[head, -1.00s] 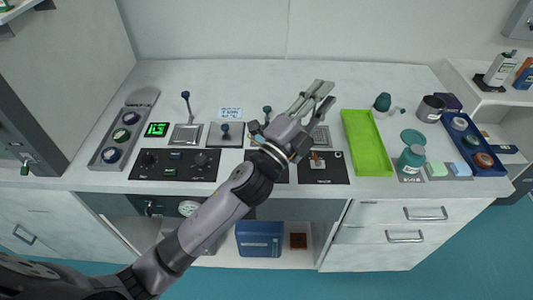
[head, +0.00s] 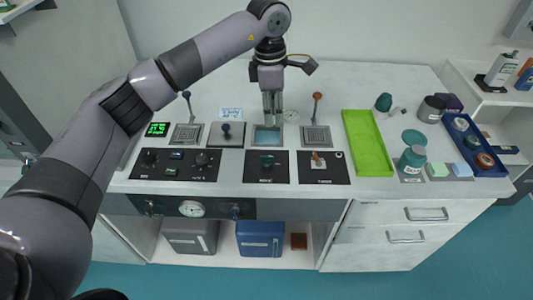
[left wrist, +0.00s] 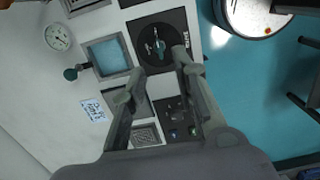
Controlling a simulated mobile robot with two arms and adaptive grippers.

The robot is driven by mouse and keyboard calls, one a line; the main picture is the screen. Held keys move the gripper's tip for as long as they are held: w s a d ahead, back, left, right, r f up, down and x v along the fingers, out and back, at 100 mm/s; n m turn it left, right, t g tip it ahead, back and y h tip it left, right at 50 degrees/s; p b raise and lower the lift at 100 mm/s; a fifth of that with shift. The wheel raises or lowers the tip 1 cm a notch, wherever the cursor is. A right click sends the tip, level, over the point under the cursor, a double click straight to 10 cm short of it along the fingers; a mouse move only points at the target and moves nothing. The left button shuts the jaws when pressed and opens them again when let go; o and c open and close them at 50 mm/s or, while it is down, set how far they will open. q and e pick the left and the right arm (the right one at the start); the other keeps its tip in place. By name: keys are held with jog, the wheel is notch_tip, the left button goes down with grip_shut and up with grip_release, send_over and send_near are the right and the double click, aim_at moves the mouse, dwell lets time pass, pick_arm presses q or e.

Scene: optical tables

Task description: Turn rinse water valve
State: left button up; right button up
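A teal valve handle (head: 267,160) sits on a black panel (head: 258,177) at the front middle of the table. In the left wrist view the teal handle (left wrist: 158,46) shows on its round dial, just beyond the fingers. The small label on this panel is too small to read surely. My left gripper (head: 272,119) points down above the small water basin (head: 266,138), behind the valve panel and apart from the handle. In the left wrist view its two fingers (left wrist: 160,66) are spread with nothing between them. My right gripper is not in view.
Left of the valve stands a black panel with knobs (head: 175,165); right of it, a panel with an orange-tipped switch (head: 316,161). Levers stand behind, including a red-brown knobbed one (head: 317,98).

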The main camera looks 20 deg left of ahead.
aim_at(266, 156)
pick_arm(q)
jog(key=shift+y, duration=0.4)
jog(key=f+p, duration=0.1)
jog(key=f, duration=0.4)
jog(key=a+f+p, duration=0.1)
jog(key=f, duration=0.4)
jog(key=f+p, duration=0.2)
jog(key=f, duration=0.3)
jog(key=shift+a, duration=0.4)
jog(key=shift+f, duration=0.8)
jog(key=shift+c, duration=0.2)
grip_shut()
